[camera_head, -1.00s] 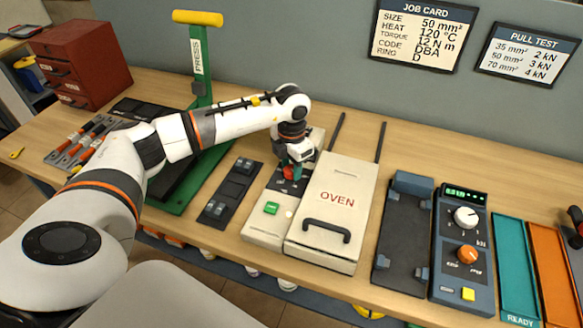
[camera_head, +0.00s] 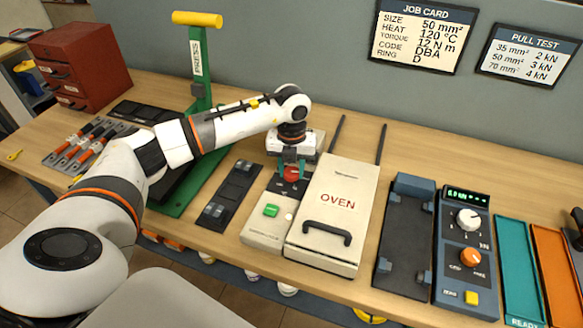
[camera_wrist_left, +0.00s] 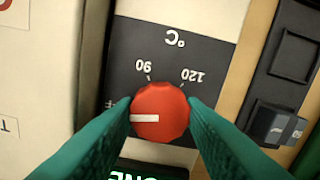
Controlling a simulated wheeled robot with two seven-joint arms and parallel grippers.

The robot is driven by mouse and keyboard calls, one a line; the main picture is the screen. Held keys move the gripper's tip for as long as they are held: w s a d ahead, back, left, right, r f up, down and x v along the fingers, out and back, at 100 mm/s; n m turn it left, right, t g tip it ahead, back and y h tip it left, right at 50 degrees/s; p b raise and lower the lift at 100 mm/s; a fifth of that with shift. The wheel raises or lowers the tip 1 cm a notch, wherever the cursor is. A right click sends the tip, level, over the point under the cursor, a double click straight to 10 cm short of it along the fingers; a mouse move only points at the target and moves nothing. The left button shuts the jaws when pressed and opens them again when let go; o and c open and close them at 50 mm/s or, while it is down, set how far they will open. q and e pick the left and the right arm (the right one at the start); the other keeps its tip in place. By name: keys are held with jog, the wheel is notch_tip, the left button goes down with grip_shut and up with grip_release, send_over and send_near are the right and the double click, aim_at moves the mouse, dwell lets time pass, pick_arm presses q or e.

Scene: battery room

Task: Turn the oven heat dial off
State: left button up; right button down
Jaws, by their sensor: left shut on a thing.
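The oven (camera_head: 331,204) is a cream box with its lid down and a black handle. Its red heat dial (camera_head: 291,173) sits on a dark panel left of the lid. In the left wrist view the dial (camera_wrist_left: 158,122) has a white pointer line aimed left, toward a mark partly hidden by a finger. The upside-down labels 90 and 120 show above the dial. My left gripper (camera_wrist_left: 160,113) is shut on the dial, one green finger on each side. My right gripper is out of view.
A green button (camera_head: 271,210) is on the oven's front left. A dark block (camera_head: 229,194) lies left of the oven, beside the green press (camera_head: 200,95). A dark cradle (camera_head: 404,235) and a meter with knobs (camera_head: 464,250) stand to the right.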

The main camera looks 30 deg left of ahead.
aim_at(291, 171)
pick_arm(q)
jog(key=shift+w+r+n, duration=0.15)
jog(key=shift+n, duration=0.25)
jog(key=o, duration=1)
notch_tip(291, 171, up, 12)
jog(key=b, duration=0.2)
dwell(0.5)
